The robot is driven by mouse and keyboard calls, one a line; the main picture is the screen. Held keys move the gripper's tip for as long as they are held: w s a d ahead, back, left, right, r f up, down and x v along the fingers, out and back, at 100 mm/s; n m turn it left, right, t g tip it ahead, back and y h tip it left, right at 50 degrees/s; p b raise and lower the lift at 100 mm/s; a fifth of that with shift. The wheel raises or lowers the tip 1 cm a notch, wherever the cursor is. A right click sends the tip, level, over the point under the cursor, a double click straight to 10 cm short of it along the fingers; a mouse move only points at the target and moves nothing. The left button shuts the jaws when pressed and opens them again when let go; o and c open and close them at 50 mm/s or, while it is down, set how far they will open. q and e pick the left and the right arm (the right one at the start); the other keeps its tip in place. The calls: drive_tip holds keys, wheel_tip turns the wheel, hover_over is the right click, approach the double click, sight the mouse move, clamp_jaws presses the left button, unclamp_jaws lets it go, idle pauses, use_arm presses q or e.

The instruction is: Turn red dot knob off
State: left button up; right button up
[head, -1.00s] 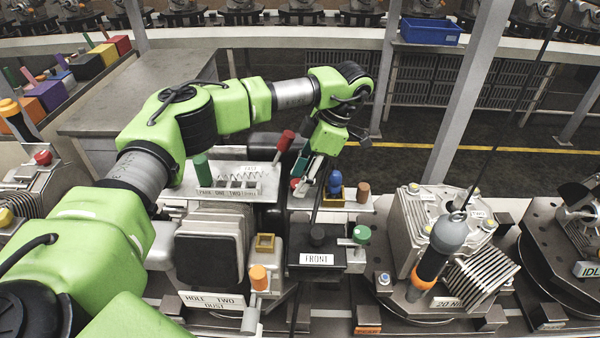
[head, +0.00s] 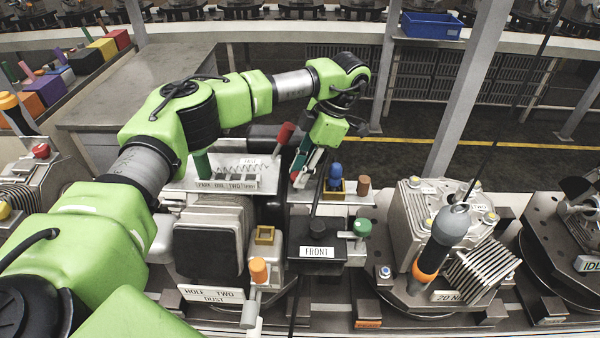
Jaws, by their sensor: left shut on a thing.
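My left gripper (head: 300,178) reaches down over the middle of the fixture, its fingers slanting to the lower left. It is shut, and a small red piece (head: 294,176), perhaps the red dot knob, shows at its fingertips. The fingers hide most of that piece, and no dot can be made out. A larger red handle (head: 285,133) leans up just left of the gripper, apart from the fingertips. A blue knob (head: 335,178) stands in a yellow-brown square holder just right of the fingers. My right gripper is not in view.
A green knob (head: 362,228) sits beside the block labelled FRONT (head: 317,252). An orange knob (head: 259,270) and a brown peg (head: 363,186) stand close by. A hanging grey and orange tool (head: 440,245) is to the right. Open floor lies behind the fixture.

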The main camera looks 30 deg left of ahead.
use_arm(q)
drive_tip(key=o, duration=1.1)
drive_tip(key=v, duration=1.2)
